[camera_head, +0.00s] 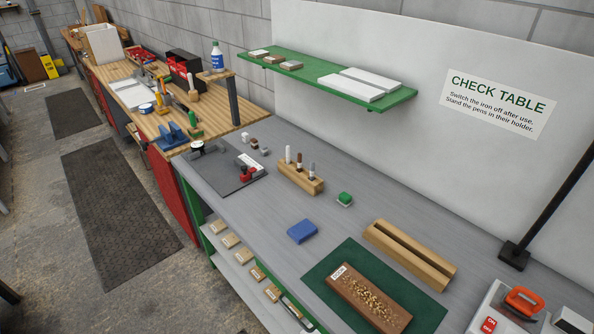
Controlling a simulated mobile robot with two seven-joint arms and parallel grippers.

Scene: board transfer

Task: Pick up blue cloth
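A blue cloth (302,231) lies as a small folded pad on the grey table top (245,212). It sits near the table's front edge, to the left of the green mat (318,282). Nothing lies on it, and there is bare table around it. Neither of my grippers shows in the head view.
A wooden board (345,287) lies on the mat, with a slotted wooden block (410,255) behind it. A dark post (550,205) rises at the right. Blocks sit on a lower shelf (236,272).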

